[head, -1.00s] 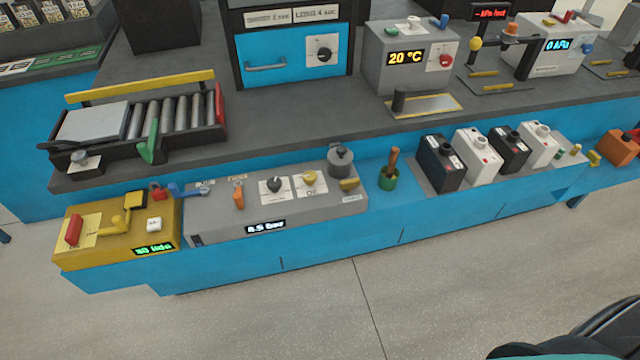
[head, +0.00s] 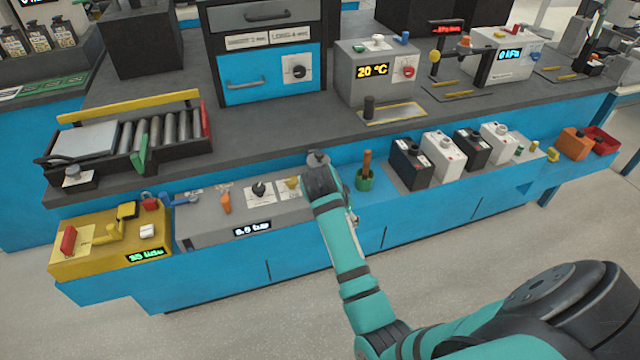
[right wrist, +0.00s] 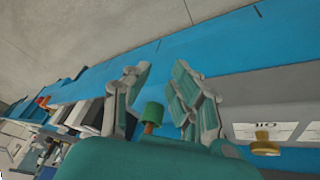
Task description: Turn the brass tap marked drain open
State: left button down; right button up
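The grey panel (head: 200,232) on the blue lower bench carries a black knob (head: 259,190) and a brass-yellow knob (head: 291,186). In the right wrist view the yellow knob (right wrist: 265,148) sits by a label reading OIL. No tap marked drain is visible now; my right forearm and wrist cover the panel's right end, where a brass lever showed earlier. My right gripper (right wrist: 160,78) is open, its two fingers apart with nothing gripped. In the head view it is mostly hidden behind my wrist, over the panel's right end. My left gripper is not in view.
A green cup with a brown handle (head: 366,182) stands just right of my wrist; it also shows near the fingers in the right wrist view (right wrist: 152,112). Black and white canisters (head: 442,158) stand further right. A yellow box (head: 90,262) is at left. A roller conveyor (head: 150,128) lies behind.

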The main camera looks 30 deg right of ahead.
jog(key=w+a+r+m+g, duration=0.1)
jog(key=w+a+r+m, duration=0.1)
jog(key=w+r+m, duration=0.45)
jog(key=w+a+r+m+g, duration=0.25)
jog(key=w+r, duration=0.45)
jog(key=r, duration=0.5)
pick_arm(q)
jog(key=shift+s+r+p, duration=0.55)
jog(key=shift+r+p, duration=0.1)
jog(key=shift+p, duration=0.1)
pick_arm(e)
jog(key=shift+t+y, duration=0.3)
jog(key=shift+t, duration=0.25)
jog(key=x, duration=1.7)
jog(key=shift+s+d, duration=0.2)
jog(key=shift+d, duration=0.15)
jog(key=shift+c, duration=0.3)
grip_shut()
